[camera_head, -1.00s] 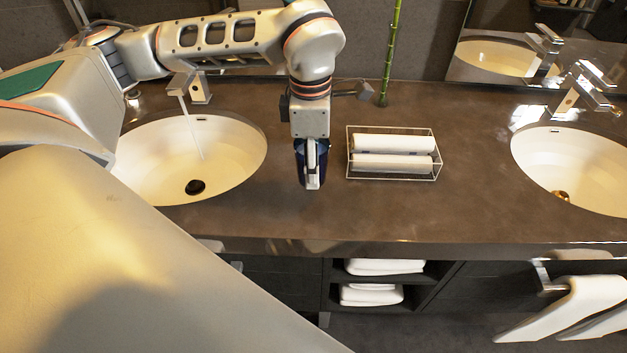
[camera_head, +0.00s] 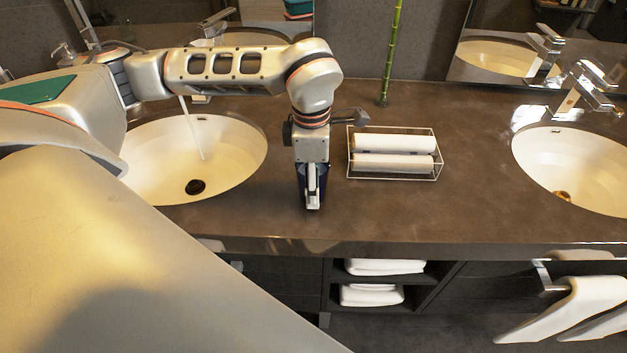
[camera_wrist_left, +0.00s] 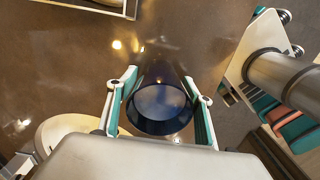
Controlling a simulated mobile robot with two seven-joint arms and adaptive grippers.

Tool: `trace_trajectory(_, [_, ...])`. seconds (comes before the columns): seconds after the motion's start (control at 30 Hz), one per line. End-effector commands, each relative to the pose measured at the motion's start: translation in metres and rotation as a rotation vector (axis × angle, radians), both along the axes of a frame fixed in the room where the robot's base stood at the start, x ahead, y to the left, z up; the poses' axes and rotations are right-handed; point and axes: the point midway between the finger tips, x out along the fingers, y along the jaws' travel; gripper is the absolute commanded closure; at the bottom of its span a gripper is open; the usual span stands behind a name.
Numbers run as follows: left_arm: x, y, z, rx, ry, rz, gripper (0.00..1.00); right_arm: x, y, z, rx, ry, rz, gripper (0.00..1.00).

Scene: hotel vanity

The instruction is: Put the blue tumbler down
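The blue tumbler (camera_wrist_left: 163,105) is dark blue and sits between the two fingers of my left gripper (camera_wrist_left: 161,78) in the left wrist view, its round open mouth toward the camera. The fingers appear to touch it on both sides. In the head view my left gripper (camera_head: 313,200) points down over the counter, right of the left sink, and hides most of the tumbler (camera_head: 301,184); a dark blue strip shows beside the fingers. I cannot tell whether the tumbler's base touches the counter. My right gripper is not in view.
The brown counter (camera_head: 400,215) is clear in front of a wire tray (camera_head: 392,178) with rolled white towels, right of my gripper. The left sink (camera_head: 225,165) has running water. A right sink (camera_head: 570,170) and a green stalk (camera_head: 391,50) stand farther off.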

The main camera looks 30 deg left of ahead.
Motion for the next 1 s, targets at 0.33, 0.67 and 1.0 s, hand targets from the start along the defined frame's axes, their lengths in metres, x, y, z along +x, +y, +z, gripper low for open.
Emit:
trace_trajectory(0.33, [0.0,0.0,0.001,0.0,0.0,0.0,0.42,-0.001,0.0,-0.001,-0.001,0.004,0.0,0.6])
trace_trajectory(0.67, [0.001,0.001,0.046,0.0,-0.006,0.0,0.42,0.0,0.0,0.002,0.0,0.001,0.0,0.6])
trace_trajectory(1.0, [0.0,0.002,0.108,0.0,-0.004,0.001,0.42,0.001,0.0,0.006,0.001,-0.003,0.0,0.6])
